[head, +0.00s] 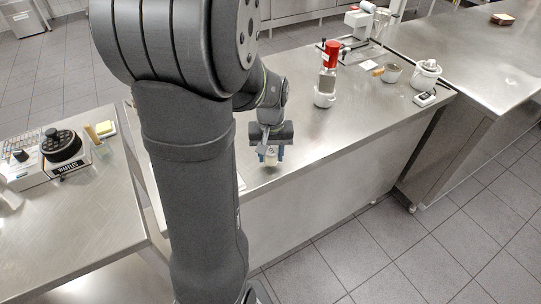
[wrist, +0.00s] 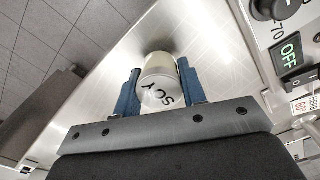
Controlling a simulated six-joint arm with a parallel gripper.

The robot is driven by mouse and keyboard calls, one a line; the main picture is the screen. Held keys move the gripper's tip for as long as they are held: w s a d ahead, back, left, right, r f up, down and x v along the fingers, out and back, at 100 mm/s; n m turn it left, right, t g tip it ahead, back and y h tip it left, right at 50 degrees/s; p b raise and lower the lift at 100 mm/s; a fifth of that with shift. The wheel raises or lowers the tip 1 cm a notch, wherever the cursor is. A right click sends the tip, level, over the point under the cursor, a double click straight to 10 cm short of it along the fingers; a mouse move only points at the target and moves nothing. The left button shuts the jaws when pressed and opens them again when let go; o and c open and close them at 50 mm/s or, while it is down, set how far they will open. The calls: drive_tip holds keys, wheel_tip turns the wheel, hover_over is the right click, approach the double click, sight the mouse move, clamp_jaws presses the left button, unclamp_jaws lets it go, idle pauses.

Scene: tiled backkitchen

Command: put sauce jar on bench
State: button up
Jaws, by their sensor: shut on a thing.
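The sauce jar (wrist: 158,84) is a small pale cylinder with dark letters on its top, partly readable. My gripper (wrist: 160,90) is shut on it, with one blue finger on each side. In the head view, my gripper (head: 271,150) is low over the near part of the middle steel bench (head: 300,142), with the pale jar (head: 270,159) between its fingers. I cannot tell whether the jar's base touches the bench top.
A white cup (head: 324,98) stands by a red-topped item (head: 331,54) on the bench. A switch panel marked OFF (wrist: 290,52) is at the wrist view's right. The bench's front middle is clear.

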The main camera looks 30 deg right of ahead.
sight(271, 150)
drive_tip(key=shift+f, duration=0.7)
drive_tip(key=shift+f, duration=0.2)
drive_tip(key=o, duration=1)
drive_tip(key=shift+o, duration=0.2)
wheel_tip(271, 150, up, 12)
drive_tip(key=shift+r, duration=0.2)
